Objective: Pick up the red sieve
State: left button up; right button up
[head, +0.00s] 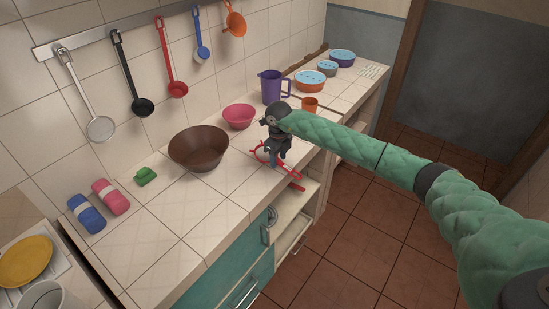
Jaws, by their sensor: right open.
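The red sieve (284,172) lies on the tiled counter near its front edge, right of the brown bowl. Its red rim and handle show in part, with the handle end pointing toward the front edge. My right gripper (273,159) points down over the sieve and covers part of it. The gripper is open; whether its fingers touch the sieve or stand around its rim cannot be told. My left gripper is out of view.
A brown bowl (199,148), a pink bowl (239,116), a purple jug (270,87) and an orange cup (309,104) stand close by. Utensils hang from a wall rail (110,32). The counter (180,225) is clear at front left.

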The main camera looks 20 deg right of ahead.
jog(key=shift+f, duration=0.3)
grip_shut()
jog(key=shift+r, duration=0.1)
